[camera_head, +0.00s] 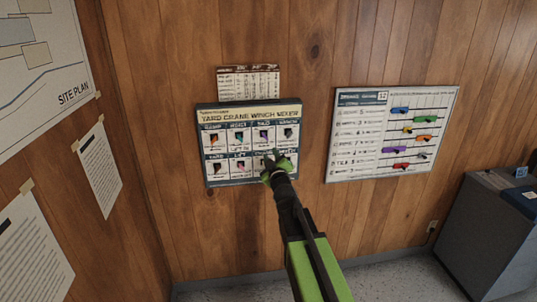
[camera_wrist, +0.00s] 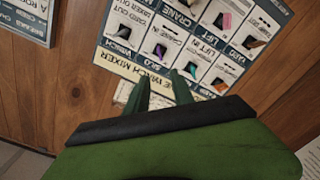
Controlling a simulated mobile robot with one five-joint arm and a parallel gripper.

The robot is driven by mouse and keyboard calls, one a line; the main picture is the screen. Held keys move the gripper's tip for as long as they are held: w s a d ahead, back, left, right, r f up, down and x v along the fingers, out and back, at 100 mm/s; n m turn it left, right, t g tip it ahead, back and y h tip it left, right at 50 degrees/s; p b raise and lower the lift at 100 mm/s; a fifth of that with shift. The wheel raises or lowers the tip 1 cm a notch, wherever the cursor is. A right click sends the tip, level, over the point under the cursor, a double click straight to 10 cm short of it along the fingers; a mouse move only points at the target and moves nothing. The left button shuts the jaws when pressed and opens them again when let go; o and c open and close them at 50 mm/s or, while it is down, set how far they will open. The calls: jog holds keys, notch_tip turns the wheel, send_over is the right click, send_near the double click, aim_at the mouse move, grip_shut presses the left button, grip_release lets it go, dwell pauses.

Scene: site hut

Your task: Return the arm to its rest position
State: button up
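My gripper (camera_head: 276,165) is raised in front of the wall, over the lower right part of a board titled "Yard Crane Winch Mixer" (camera_head: 250,114). In the wrist view my gripper (camera_wrist: 160,75) shows two dark green fingers apart, with nothing between them. The same board (camera_wrist: 115,62) appears there turned round, beyond the fingertips. I cannot tell whether the fingers touch it. My green arm reaches up from the bottom of the head view and hides part of the board's lower row.
A white chart with coloured sliders (camera_head: 343,140) hangs to the right. A small printed card (camera_head: 248,80) is above the board. A site plan (camera_head: 40,75) and paper sheets (camera_head: 99,168) are on the left wall. A grey cabinet (camera_head: 485,235) stands at lower right.

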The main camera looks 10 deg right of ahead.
jog(key=shift+s+f, duration=0.2)
jog(key=shift+s, duration=0.1)
jog(key=s+d+f+m+g+h, duration=0.15)
jog(key=s+f+m+g, duration=0.4)
jog(key=f, duration=0.55)
jog(key=s+a+f+g, duration=0.1)
jog(key=s+f+g, duration=0.3)
jog(key=s, duration=0.4)
jog(key=s+f+m+g+y, duration=0.1)
jog(key=s+f+g, duration=0.3)
jog(key=s, duration=0.5)
jog(key=s+a+f+m+g+y, duration=0.1)
jog(key=s+f+g, duration=0.3)
jog(key=s, duration=0.4)
jog(key=shift+s+a+f, duration=0.3)
jog(key=shift+f, duration=0.05)
jog(key=shift+m+g, duration=0.25)
